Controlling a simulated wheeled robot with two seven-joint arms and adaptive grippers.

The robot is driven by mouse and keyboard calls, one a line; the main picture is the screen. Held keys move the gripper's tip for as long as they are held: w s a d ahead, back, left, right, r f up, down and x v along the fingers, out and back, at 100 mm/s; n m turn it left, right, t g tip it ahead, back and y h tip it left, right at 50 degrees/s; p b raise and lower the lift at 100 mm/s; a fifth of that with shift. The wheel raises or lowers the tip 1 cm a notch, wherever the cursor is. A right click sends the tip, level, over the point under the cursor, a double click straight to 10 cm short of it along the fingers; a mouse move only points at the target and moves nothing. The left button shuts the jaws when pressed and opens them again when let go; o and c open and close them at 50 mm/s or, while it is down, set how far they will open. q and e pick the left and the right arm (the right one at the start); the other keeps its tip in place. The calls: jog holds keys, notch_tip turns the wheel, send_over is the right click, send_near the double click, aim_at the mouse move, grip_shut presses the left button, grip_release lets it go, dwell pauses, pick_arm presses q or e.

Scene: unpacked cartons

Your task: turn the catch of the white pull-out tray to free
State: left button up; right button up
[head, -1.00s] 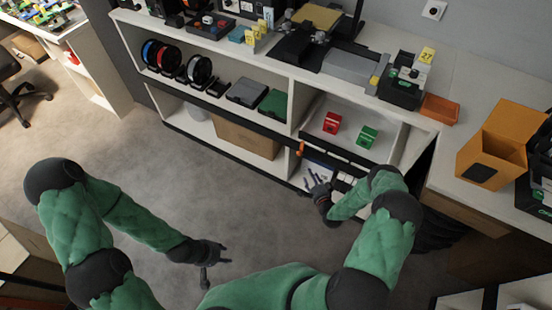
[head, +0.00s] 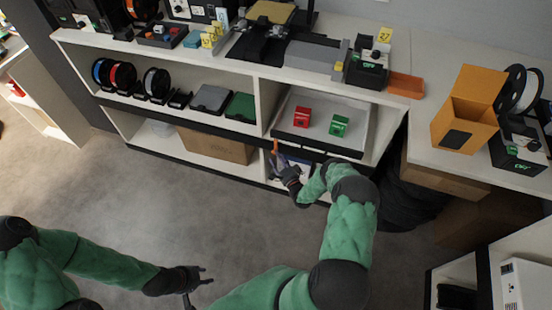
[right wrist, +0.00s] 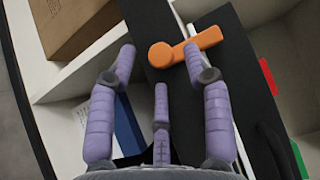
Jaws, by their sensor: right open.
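The white pull-out tray (head: 357,118) is in the upper right bay of the shelf unit, with a dark front edge. Its orange catch (head: 275,147) is at the left end of that edge. In the right wrist view the catch (right wrist: 203,41) has a round hub and an arm pointing right and slightly up. My right gripper (head: 279,163) is just below the catch. In its wrist view the purple fingers (right wrist: 160,60) are spread, with tips close to the hub and arm; contact is unclear. My left gripper (head: 198,284) is open and empty over the floor.
A red box (head: 302,117) and a green box (head: 339,125) stand in the tray. A cardboard box (head: 216,146) lies in the lower left bay. Below the tray a blue item (right wrist: 128,128) shows behind my fingers. The floor in front of the shelf is clear.

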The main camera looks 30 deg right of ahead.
jog(key=shift+w, duration=0.95)
grip_shut()
